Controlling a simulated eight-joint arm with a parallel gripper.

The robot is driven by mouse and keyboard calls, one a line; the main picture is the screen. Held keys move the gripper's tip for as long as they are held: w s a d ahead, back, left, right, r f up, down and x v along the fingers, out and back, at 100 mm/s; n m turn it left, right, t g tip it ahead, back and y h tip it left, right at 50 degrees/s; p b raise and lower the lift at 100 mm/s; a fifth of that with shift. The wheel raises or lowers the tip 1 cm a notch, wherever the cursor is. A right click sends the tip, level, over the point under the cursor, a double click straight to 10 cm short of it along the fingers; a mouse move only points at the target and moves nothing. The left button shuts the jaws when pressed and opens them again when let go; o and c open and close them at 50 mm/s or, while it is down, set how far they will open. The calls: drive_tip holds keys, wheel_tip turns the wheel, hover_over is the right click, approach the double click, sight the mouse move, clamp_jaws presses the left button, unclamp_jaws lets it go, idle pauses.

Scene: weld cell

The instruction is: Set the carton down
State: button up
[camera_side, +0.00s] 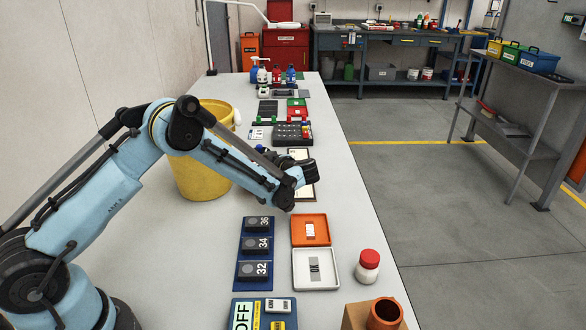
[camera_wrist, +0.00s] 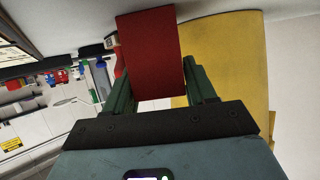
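A red box-shaped carton (camera_wrist: 152,52) sits between the two green fingers of my gripper (camera_wrist: 160,82) in the wrist view. Both fingers press against its sides, so my gripper is shut on it. In the side view my wrist (camera_side: 290,182) is over the middle of the long pale table (camera_side: 190,250), beside the yellow bucket. The fingers and the carton are hidden there behind the arm. I cannot tell how high the carton is above the table.
The yellow bucket (camera_side: 203,180) stands left of my wrist and fills the right of the wrist view (camera_wrist: 230,60). A framed board (camera_side: 303,190) lies under my wrist. Nearer are a blue numbered rack (camera_side: 242,250), an orange tray (camera_side: 326,240), a white tray (camera_side: 333,282) and a red-capped bottle (camera_side: 367,270).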

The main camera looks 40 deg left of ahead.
drive_tip(key=o, duration=0.3)
drive_tip(key=shift+o, duration=0.2)
drive_tip(key=v, duration=1.1)
drive_tip(key=s+r+m+t+h, duration=0.3)
drive_tip(key=s+r+m+h, duration=0.35)
drive_tip(key=m, duration=0.25)
drive_tip(key=s+d+m+t+h, duration=0.4)
drive_tip(key=s+m+h, duration=0.3)
drive_tip(key=s, duration=0.6)
drive_tip(key=shift+d+m, duration=0.5)
drive_tip(key=shift+m, duration=0.5)
drive_tip(key=shift+r, duration=0.1)
